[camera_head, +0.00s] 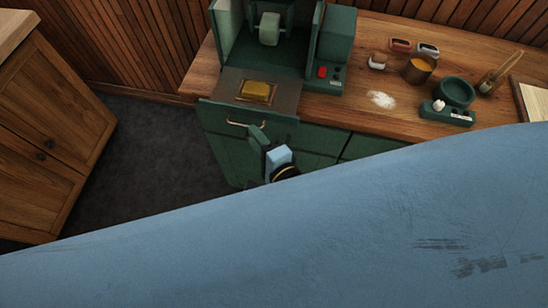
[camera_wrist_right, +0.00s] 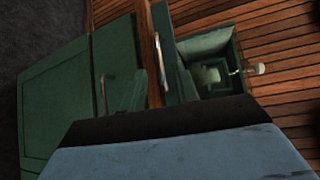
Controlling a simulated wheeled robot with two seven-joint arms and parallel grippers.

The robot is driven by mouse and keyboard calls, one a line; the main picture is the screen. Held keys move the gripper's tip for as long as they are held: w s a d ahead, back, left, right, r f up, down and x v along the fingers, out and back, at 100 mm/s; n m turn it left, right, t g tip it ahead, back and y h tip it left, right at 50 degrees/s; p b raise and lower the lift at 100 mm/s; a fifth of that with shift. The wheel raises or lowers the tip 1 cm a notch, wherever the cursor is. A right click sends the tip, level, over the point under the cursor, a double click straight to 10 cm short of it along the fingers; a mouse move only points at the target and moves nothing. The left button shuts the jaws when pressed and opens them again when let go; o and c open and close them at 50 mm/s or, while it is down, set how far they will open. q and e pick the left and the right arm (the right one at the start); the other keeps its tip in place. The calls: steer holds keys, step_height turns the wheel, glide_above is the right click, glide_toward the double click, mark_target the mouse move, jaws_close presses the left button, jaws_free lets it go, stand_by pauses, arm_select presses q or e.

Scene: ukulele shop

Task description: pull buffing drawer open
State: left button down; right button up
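The green buffing drawer front (camera_head: 215,116) is below a dark plate at the left end of the wooden bench. Its pale bar handle (camera_head: 238,124) runs across it. A pale upright bar handle (camera_wrist_right: 157,52) also shows in the right wrist view. My right gripper (camera_head: 262,138) is just below and right of the handle, and appears apart from it. A green finger-like part and a light blue block show there. Its opening is hidden. My left gripper is not in view.
A green buffing machine (camera_head: 334,45) and a yellow bar (camera_head: 257,91) are above the drawer. Tins and a green bowl (camera_head: 456,92) stand on the bench (camera_head: 345,112). A wooden cabinet (camera_head: 50,120) stands left, with dark floor (camera_head: 150,150) between. My blue body part covers the foreground.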

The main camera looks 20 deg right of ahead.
steer(key=b+v, duration=0.1)
steer(key=v, duration=0.8)
steer(key=shift+s, duration=0.3)
steer(key=shift+d, duration=0.1)
steer(key=s+d+f+n+g+b, duration=0.25)
steer(key=f+n, duration=0.25)
steer(key=f, duration=0.8)
steer(key=s+d+f+n+g+b, duration=0.1)
steer(key=s+d+f+n+g, duration=0.3)
steer(key=f, duration=1)
steer(key=s+d+f+n+g+h+b, duration=0.2)
steer(key=s+d+f+n+g, duration=0.2)
steer(key=s+f, duration=0.5)
steer(key=s+d+f+n+g+h+b, duration=0.1)
steer(key=s+d+f+n+g, duration=0.3)
steer(key=s+f, duration=0.5)
step_height(320, 180, down, 2)
steer(key=shift+s+d+f+n+h+b, duration=0.1)
steer(key=shift+s+d+n+h+b, duration=0.2)
steer(key=shift+d+n+h, duration=0.5)
